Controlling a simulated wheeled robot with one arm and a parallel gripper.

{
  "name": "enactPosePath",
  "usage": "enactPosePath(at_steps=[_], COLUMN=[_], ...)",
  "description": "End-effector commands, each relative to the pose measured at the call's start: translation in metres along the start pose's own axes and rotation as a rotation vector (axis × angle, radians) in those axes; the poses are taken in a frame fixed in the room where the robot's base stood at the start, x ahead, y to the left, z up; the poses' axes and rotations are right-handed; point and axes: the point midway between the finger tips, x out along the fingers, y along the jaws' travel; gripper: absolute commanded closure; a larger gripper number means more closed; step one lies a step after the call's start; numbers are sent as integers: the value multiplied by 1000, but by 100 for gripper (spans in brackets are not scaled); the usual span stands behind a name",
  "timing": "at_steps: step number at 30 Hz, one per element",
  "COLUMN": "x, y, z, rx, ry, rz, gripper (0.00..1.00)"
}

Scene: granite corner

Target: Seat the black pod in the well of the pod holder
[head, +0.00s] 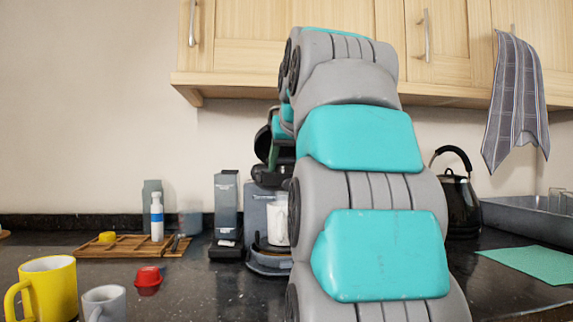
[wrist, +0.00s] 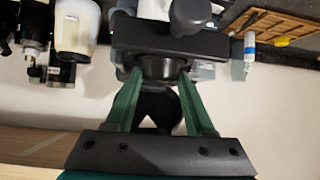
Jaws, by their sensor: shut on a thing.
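My gripper (wrist: 160,76) is shut, its two green fingers on either side of a dark round piece, which I take to be the black pod (wrist: 159,68). This piece is right below or against a wide black part (wrist: 180,46) of an appliance in the wrist view; I cannot tell whether they touch. In the head view my arm covers much of the middle, and the gripper is small and partly hidden above the grey coffee machine (head: 267,262). I cannot make out the well of the pod holder clearly in either view.
A white jug (head: 277,222) stands in the machine. A grey and black appliance (head: 226,212) is left of it. A wooden board (head: 125,250), a red piece (head: 148,280), a yellow mug (head: 47,290) and a grey mug (head: 104,303) are further left. A black kettle (head: 460,205) is right.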

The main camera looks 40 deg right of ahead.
Motion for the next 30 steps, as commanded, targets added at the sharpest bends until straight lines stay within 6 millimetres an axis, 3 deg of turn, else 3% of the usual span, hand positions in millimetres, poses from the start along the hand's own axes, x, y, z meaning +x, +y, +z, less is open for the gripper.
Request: enactPosePath(at_steps=[2,3,10,17,22,26,30], x=[5,5,4,3,-9,-31,-71], y=[0,0,0,0,-2,-6,-12], z=[4,4,3,2,0,-1,6], rx=[1,1,1,0,-1,-3,-5], ry=[-15,-15,-12,-9,-6,-2,-1], rz=[0,0,0,0,-1,-2,-5], gripper=[100,42,17,17,17,17,17])
